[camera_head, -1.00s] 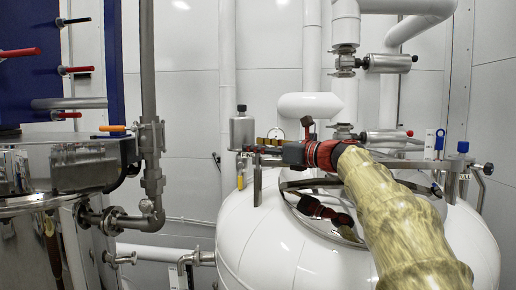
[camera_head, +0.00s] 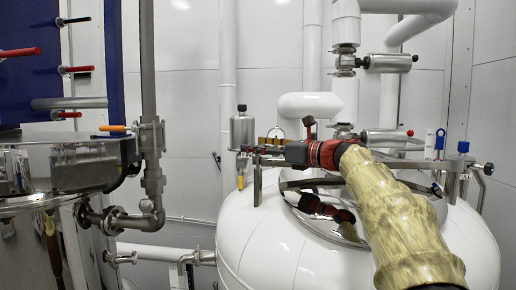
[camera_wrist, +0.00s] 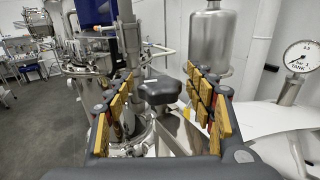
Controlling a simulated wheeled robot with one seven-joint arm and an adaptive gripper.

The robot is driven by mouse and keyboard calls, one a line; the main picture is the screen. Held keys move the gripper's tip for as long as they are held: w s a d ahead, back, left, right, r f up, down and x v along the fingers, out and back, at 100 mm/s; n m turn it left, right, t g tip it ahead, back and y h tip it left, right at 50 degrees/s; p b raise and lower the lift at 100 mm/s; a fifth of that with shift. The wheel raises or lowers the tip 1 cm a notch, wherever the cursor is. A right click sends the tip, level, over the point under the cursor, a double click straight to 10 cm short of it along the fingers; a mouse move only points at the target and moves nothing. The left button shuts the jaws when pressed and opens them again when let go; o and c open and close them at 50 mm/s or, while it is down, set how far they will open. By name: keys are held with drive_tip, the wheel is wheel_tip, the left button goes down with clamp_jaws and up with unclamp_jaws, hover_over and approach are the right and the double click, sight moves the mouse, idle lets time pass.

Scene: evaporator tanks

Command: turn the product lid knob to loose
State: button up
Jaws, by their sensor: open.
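My gripper (camera_head: 256,150) is over the left side of the white tank's lid (camera_head: 318,216), pointing left. In the wrist view my gripper (camera_wrist: 158,82) is open, its yellow-padded fingers standing apart. A black lobed knob (camera_wrist: 157,91) shows between the fingers toward their far ends, on a metal bar. A gap shows on each side of it, so the pads do not appear to touch it. I cannot pick out the knob in the head view, where the gripper covers that area. Its loose or tight setting cannot be read.
A steel bottle (camera_head: 242,131) stands just behind the gripper; it is also in the wrist view (camera_wrist: 212,42). A tank gauge (camera_wrist: 301,57) is at the right. A steel vessel (camera_head: 62,170) stands at left. Pipes and a valve (camera_head: 386,64) are behind.

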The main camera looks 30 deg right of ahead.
idle(0.3)
drive_tip(key=v, duration=1.2)
